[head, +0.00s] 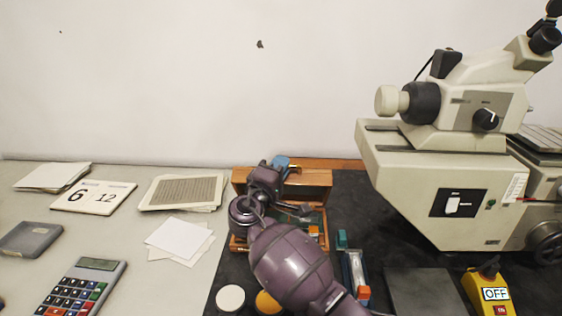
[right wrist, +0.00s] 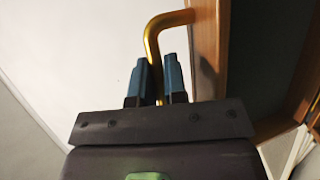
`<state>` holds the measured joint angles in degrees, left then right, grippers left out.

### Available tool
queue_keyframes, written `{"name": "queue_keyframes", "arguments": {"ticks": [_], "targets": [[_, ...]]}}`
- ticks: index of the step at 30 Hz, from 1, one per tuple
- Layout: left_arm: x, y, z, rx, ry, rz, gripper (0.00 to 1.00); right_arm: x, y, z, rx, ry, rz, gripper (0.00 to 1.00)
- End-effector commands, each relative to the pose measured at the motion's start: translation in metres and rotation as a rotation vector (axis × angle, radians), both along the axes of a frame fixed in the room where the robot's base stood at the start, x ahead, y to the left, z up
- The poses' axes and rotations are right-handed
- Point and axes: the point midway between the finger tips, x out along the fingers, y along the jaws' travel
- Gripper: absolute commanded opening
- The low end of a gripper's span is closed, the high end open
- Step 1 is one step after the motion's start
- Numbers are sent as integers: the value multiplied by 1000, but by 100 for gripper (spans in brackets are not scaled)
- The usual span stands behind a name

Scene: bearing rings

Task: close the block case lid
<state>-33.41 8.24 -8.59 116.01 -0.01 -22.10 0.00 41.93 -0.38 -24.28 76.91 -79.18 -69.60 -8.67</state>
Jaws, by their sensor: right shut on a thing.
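The wooden block case (head: 237,244) stands near the back of the dark mat, partly hidden by my right arm. Its lid (head: 316,178) is raised at the back, and the case is open. A brass handle (head: 295,168) is on the lid's top edge. My right gripper (head: 281,163) is at that edge. In the right wrist view its blue fingers (right wrist: 158,77) are shut on the bent brass handle (right wrist: 168,20), with the wooden lid (right wrist: 207,50) to the right. My left gripper is out of view.
A large beige microscope (head: 440,165) stands at right. A tray with small blocks (head: 354,270) and a yellow switch box (head: 487,290) lie in front. Papers (head: 180,238) and a calculator (head: 80,288) lie at left. The wall is close behind.

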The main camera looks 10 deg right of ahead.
Motion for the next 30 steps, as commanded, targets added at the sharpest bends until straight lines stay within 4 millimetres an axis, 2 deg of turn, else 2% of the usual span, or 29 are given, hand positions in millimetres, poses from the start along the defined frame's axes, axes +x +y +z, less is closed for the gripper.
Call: {"name": "queue_keyframes", "arguments": {"ticks": [1,8,19,20,24,30], "targets": [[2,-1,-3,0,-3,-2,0,-3,1,-7,-3,-11,1,0],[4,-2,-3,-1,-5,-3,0,-10,2,-7,-11,-55,-1,0],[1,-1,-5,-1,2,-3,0,-11,2,-6,-12,-60,-1,0],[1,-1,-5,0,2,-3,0,-11,2,-6,-12,-60,-1,16],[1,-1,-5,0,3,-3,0,-11,2,-6,-12,-60,-1,37],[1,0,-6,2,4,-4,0,-11,2,-5,-12,-60,-1,37]]}}
